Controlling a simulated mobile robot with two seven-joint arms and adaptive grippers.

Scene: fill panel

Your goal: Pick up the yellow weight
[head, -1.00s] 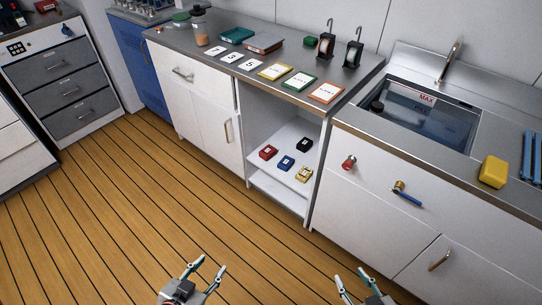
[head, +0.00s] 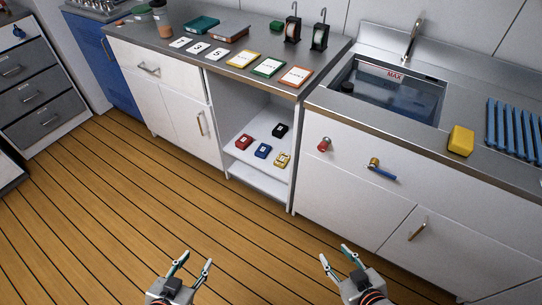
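The yellow weight (head: 282,160) sits on the open shelf under the counter, at the front right of a small group. A black weight (head: 280,130) is behind it, a blue weight (head: 263,150) to its left and a red weight (head: 244,142) further left. My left gripper (head: 195,263) is open and empty, low in the picture above the wooden floor. My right gripper (head: 336,259) is open and empty, low in front of the white cabinets. Both are well apart from the shelf.
Above the shelf, the counter carries yellow, green and orange cards (head: 268,67) and white number cards (head: 198,48). To the right are a sink (head: 390,90), a yellow sponge-like block (head: 460,140), a red knob (head: 324,144) and a blue-handled valve (head: 382,170). The floor (head: 110,200) in front is clear.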

